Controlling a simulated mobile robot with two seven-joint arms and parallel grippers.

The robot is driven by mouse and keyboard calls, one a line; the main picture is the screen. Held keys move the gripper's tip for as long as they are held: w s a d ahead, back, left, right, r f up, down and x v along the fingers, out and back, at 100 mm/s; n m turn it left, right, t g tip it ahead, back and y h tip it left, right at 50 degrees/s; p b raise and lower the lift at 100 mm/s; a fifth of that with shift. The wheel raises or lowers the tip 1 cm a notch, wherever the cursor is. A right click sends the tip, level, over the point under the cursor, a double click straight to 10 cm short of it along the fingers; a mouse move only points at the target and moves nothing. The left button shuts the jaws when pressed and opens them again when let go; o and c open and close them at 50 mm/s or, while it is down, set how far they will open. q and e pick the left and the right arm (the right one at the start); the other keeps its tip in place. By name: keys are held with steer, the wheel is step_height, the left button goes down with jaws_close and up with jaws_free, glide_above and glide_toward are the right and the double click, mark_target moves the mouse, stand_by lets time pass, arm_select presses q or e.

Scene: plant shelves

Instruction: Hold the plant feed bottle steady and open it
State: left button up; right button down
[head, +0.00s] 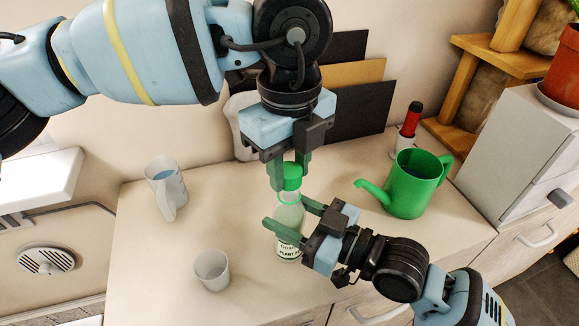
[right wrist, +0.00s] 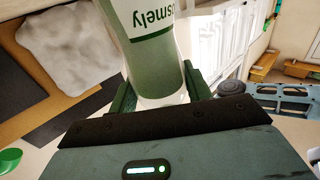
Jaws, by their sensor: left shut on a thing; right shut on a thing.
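The plant feed bottle (head: 289,222) stands upright on the counter. It has a pale green body, a white label and a green cap (head: 291,178). My left gripper (head: 288,175) comes down from above and is shut on the cap. My right gripper (head: 290,222) reaches in from the right and is shut on the bottle's body, with one finger on each side. In the right wrist view the bottle (right wrist: 150,45) lies between the green fingers. Part of its label shows there; the cap is out of that view.
A measuring jug (head: 166,188) and a small cup (head: 212,270) stand to the left on the counter (head: 150,270). A white drawer unit (head: 510,140) is at the far right.

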mark_target(289, 169)
arm_select(q)
steer(key=shift+r, duration=0.1)
steer(key=shift+r, duration=1.95)
arm_select(e)
steer(key=c, duration=0.6)
jaws_free()
steer(key=shift+d, duration=0.15)
arm_select(q)
steer(key=shift+w+f, duration=0.1)
steer(key=shift+f, duration=0.45)
steer(key=shift+f+b, duration=0.15)
steer(key=shift+b, duration=0.15)
arm_select(e)
steer(key=shift+v, duration=5.9)
